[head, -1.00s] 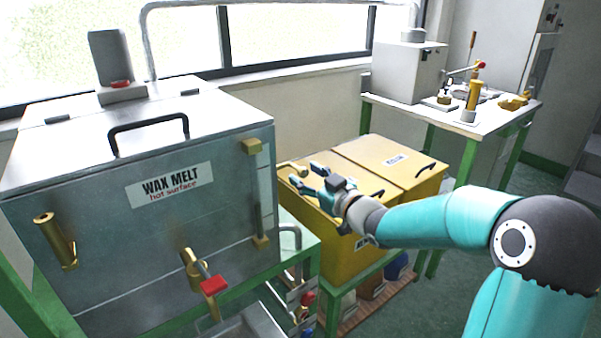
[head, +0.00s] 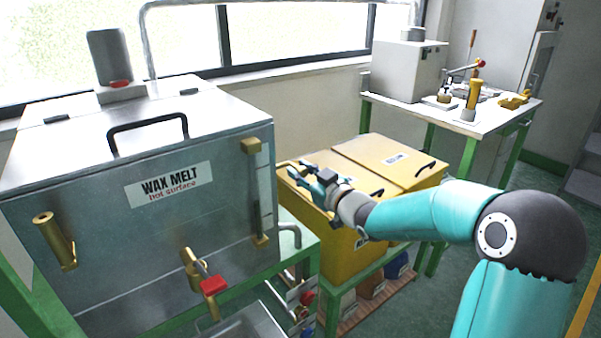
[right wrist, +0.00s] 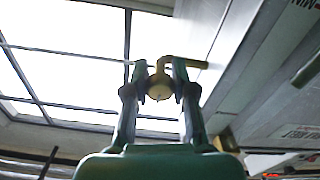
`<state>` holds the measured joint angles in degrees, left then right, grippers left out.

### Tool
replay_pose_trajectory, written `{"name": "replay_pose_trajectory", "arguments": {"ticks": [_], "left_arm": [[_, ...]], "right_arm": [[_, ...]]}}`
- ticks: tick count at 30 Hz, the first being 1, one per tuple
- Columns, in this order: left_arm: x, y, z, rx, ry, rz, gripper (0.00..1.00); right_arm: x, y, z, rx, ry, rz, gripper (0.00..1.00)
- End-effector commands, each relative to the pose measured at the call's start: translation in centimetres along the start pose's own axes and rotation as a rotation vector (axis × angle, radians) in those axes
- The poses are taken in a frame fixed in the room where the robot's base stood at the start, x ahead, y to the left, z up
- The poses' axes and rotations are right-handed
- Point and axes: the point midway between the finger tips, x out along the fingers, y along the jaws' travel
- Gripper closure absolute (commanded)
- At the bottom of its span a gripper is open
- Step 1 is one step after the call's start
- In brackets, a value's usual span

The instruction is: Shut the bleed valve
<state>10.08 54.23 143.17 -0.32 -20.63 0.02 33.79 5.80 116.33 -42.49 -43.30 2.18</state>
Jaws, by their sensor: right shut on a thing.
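A small brass fitting (right wrist: 159,88) with a short arm reaching to the right sits between the fingers of my right gripper (right wrist: 160,76) in the right wrist view. It looks like the bleed valve, beside the tank's right side. In the head view, a bit of the brass fitting (head: 284,164) shows past my right gripper (head: 299,170), whose fingers are shut on it and hide most of it. Whether the valve is open or shut cannot be told. My left gripper is in neither view.
The steel wax melt tank (head: 110,245) stands close on the left, with a red-handled tap (head: 213,285) on its front. Yellow boxes (head: 350,255) lie under and behind my right gripper. A white-topped table (head: 400,104) with tools stands at the back right.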

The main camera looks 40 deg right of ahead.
Motion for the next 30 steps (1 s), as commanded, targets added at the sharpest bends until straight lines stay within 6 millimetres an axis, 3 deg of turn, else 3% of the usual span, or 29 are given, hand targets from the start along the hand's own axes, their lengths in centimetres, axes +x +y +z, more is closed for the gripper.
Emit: {"name": "replay_pose_trajectory", "arguments": {"ticks": [8, 14, 30], "left_arm": [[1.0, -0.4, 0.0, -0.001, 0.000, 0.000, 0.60], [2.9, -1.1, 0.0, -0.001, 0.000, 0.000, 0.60], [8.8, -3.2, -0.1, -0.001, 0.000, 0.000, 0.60]], "right_arm": [[0.1, -0.1, 0.4, -0.052, 0.000, -0.007, 1.00], [0.1, -0.1, 0.6, -0.160, 0.002, -0.006, 1.00], [0.1, -0.2, 0.7, -0.646, 0.001, -0.007, 1.00]]}}
